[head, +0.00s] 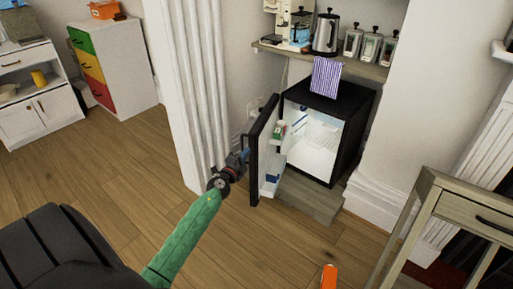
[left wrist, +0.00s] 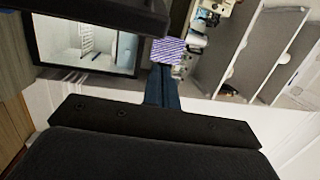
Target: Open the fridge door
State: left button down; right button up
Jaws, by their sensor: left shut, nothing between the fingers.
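The small black fridge (head: 360,107) stands under the shelf in the alcove, its lit white interior showing. Its door (head: 263,148) is swung out to the left, wide open, with items in the door racks. My left gripper (head: 245,153) is beside the door's outer face, close to it; I cannot tell whether it touches. Its blue fingers are shut and empty, and they also show in the left wrist view (left wrist: 162,88). The lit fridge interior (left wrist: 88,42) shows at upper left there, partly hidden by a dark panel.
A white fluted pillar (head: 194,90) stands just left of the door and my gripper. A wooden side table (head: 465,210) stands at right.

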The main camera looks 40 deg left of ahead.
aim_at(256, 146)
pick_arm(q)
jog(key=w+d+f+m+g+h+b, duration=0.2)
jog(key=w+d+f+h, duration=0.1)
jog(key=w, duration=0.7)
jog(key=a, duration=0.2)
jog(key=s+a+b, duration=0.1)
jog(key=a, duration=0.1)
jog(key=shift+r, duration=0.15)
pick_arm(e)
jog(key=w+r+t, duration=0.4)
jog(key=w+r, duration=0.3)
jog(key=r, duration=0.2)
jog(key=w+a+r+t+y, duration=0.1)
jog(key=w+r+t, duration=0.3)
jog(key=r, duration=0.6)
jog(key=w, duration=0.2)
jog(key=shift+w+a+r, duration=0.3)
jog(key=shift+w, duration=0.05)
pick_arm(q)
jog(key=shift+b, duration=0.3)
